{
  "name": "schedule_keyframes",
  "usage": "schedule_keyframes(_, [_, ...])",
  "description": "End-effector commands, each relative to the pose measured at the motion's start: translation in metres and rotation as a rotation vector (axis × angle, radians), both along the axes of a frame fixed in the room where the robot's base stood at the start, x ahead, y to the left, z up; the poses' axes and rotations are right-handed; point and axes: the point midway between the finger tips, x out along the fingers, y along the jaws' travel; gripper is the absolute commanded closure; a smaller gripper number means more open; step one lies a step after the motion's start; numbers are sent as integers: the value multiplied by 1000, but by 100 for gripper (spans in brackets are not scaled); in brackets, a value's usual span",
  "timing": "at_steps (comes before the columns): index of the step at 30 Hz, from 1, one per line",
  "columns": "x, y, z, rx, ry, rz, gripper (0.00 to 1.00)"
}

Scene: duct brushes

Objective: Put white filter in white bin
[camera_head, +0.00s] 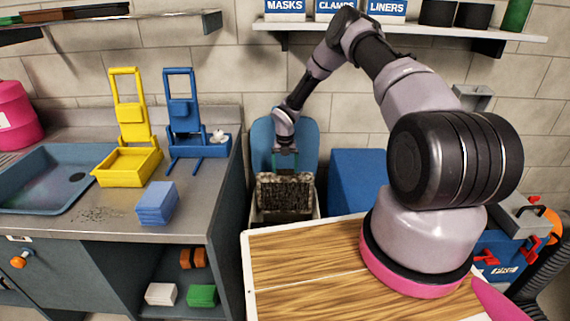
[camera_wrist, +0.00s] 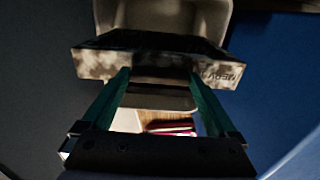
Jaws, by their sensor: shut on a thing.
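The white filter (camera_head: 285,195) is a block with dark, dirty speckled faces and a pale mottled edge. It hangs from my gripper (camera_head: 285,157), over the white bin (camera_head: 318,206) between the counter and the wooden-topped table. In the wrist view my gripper's green fingers (camera_wrist: 160,76) are shut on the filter (camera_wrist: 100,65), and the pale bin (camera_wrist: 165,14) opens beyond it. The filter hides most of the bin's inside, and I cannot tell how far its lower edge is inside the rim.
A blue rounded panel (camera_head: 314,140) stands behind the bin, and a blue box (camera_head: 357,180) is to its right. The counter (camera_head: 195,208) holds a yellow caddy (camera_head: 128,165), a blue caddy (camera_head: 215,146) and a blue block stack (camera_head: 156,202). The wooden table (camera_head: 300,277) is close in front.

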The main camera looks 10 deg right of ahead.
Motion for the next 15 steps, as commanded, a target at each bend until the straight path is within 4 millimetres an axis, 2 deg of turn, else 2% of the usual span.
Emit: schedule_keyframes(15, [0,0,-42,0,1,1,100])
